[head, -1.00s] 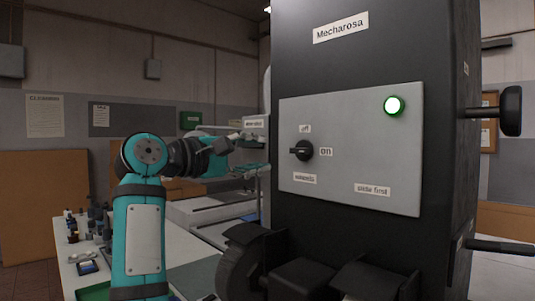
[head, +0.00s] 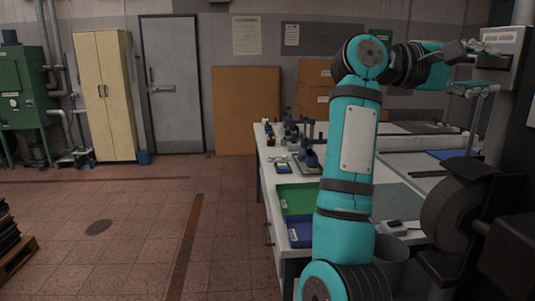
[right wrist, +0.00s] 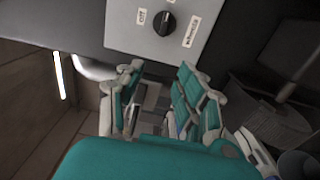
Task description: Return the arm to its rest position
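My right arm rises in teal and grey through the right half of the head view. Its gripper (head: 488,68) is at the upper right, with its fingers apart and nothing seen between them. In the right wrist view, the gripper (right wrist: 160,95) also shows its two teal and grey fingers spread and empty. A grey control panel (right wrist: 213,12) with a black knob (right wrist: 165,23) and white labels lies beyond the fingertips, apart from them. My left gripper is not in view.
A long workbench (head: 264,170) carries a green tray (head: 297,198), a blue tray (head: 300,232) and small bottles. A dark machine with a roller (head: 452,212) stands at the right. A cream cabinet (head: 105,95) and grey door (head: 172,85) are at the back. Open tiled floor (head: 130,235) lies left.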

